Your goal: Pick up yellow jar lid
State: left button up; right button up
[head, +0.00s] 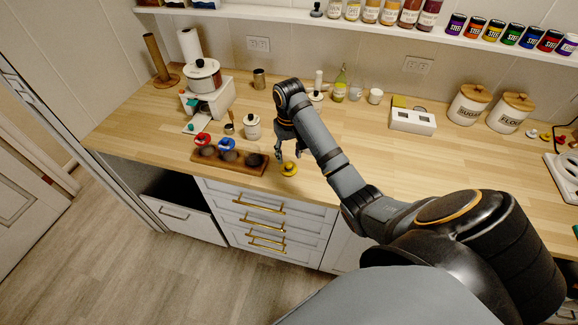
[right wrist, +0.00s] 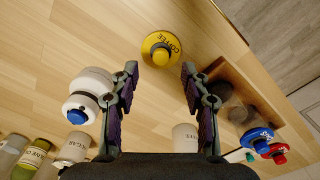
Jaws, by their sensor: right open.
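The yellow jar lid (head: 289,168) lies on the wooden counter near its front edge, just right of the wooden tray. In the right wrist view the yellow lid (right wrist: 161,47) shows a round knob and the word COFFEE. My right gripper (head: 291,155) is open and points down at the counter beside the lid. In the right wrist view the two fingertips (right wrist: 160,72) stand apart, with the lid just beyond and between them, not gripped. My left gripper is not in view.
A wooden tray (head: 208,162) with dark round contents, a red lid (head: 202,140) and a blue lid (head: 228,144) sits left of the yellow lid. A white canister (head: 252,127) stands behind.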

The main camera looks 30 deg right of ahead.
aim_at(288, 164)
notch_tip(288, 164, down, 2)
jog(key=shift+f+b, duration=0.25)
jog(key=shift+b, duration=0.45)
jog(key=shift+f+p, duration=0.25)
jog(key=shift+p, duration=0.15)
jog(key=shift+w+f, duration=0.1)
jog(key=shift+f, duration=0.6)
jog(key=shift+r, duration=0.1)
jog(key=c, duration=0.4)
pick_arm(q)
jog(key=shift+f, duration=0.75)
pick_arm(e)
jog(key=c, duration=0.6)
